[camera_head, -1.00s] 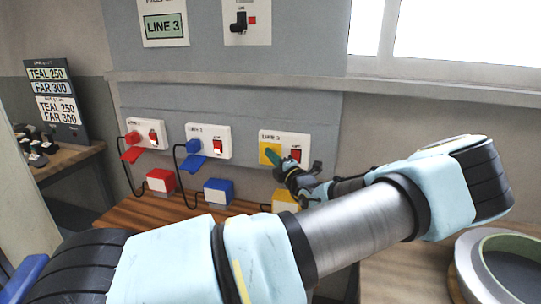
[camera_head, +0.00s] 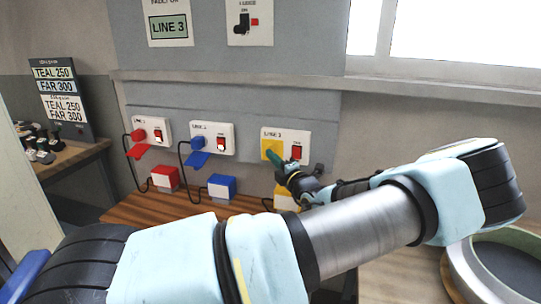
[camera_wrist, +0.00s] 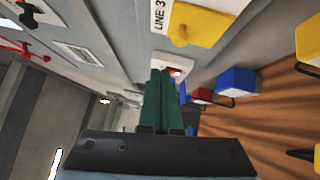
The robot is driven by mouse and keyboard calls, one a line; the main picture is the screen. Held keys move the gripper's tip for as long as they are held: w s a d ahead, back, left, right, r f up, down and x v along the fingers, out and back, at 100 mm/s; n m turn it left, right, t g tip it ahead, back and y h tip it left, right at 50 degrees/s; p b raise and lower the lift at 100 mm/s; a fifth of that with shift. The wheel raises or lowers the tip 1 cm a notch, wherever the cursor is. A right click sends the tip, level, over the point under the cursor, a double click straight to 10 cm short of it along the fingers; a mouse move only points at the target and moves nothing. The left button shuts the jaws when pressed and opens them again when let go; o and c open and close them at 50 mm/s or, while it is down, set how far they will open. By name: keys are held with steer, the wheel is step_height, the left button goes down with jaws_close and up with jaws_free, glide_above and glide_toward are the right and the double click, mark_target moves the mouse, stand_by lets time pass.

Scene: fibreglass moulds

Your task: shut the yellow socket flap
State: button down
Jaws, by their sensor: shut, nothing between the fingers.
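The yellow socket flap (camera_head: 273,146) is on the LINE 3 socket plate (camera_head: 302,137). It stands upright and looks flat against the plate; I cannot tell whether a small gap remains. The flap also shows at the top of the wrist view (camera_wrist: 212,27), with a rounded bump on it. My gripper (camera_head: 270,155) has dark green fingers, shut and empty, in front of the flap's lower left part in the head view. In the wrist view the fingertips (camera_wrist: 161,72) point past the flap towards a red switch (camera_wrist: 176,71). Contact with the flap cannot be told.
LINE 1 and LINE 2 sockets have plugs in and their red flap (camera_head: 139,151) and blue flap (camera_head: 198,159) hanging open. Red (camera_head: 165,178), blue (camera_head: 222,187) and yellow (camera_head: 284,197) boxes stand below on the wooden bench (camera_head: 140,208). A round mould (camera_head: 460,278) lies lower right.

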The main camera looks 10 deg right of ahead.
steer(key=r+b+v, duration=0.1)
steer(key=b+v, duration=0.2)
steer(key=v, duration=0.5)
steer(key=s+a+f+n+g+y, duration=0.1)
steer(key=s+a+f+n+g, duration=0.2)
steer(key=a+n+g, duration=0.35)
steer(key=s+a+f+n+g+y, duration=0.1)
steer(key=s+a+f+n+g, duration=0.2)
steer(key=a+n, duration=0.65)
steer(key=s+a+f+n+g+y, duration=0.1)
steer(key=s+a+f+n+g, duration=0.1)
steer(key=a+n+g, duration=0.5)
steer(key=s+a+r+n+h, duration=0.1)
steer(key=s+r+n+h, duration=0.2)
steer(key=n, duration=0.9)
steer(key=s+a+r+n+h, duration=0.2)
steer(key=r+n+h, duration=0.3)
steer(key=n, duration=0.8)
steer(key=shift+s+r+h, duration=0.2)
steer(key=shift+s+h, duration=0.4)
steer(key=shift+s, duration=0.05)
steer(key=shift+w+a, duration=0.1)
